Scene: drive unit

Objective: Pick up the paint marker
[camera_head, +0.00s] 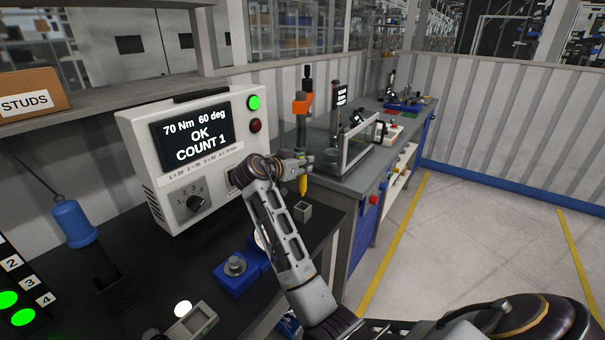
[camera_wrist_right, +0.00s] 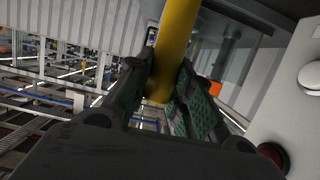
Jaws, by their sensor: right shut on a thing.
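The paint marker (camera_head: 303,184) is a yellow stick, held upright between the fingers of my right gripper (camera_head: 300,165). In the right wrist view the yellow marker (camera_wrist_right: 176,45) stands between the two finger pads of my right gripper (camera_wrist_right: 165,90), which is shut on it. The marker's lower end is above a small grey square holder (camera_head: 302,211) on the dark bench, apart from it as far as I can see. My left gripper is not in view.
A torque controller box (camera_head: 195,155) reading "OK COUNT 1" stands just left of the gripper. A blue fixture (camera_head: 235,273) sits on the dark bench nearer me. A blue cylinder (camera_head: 73,222) hangs at left. A second bench (camera_head: 270,130) stands behind.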

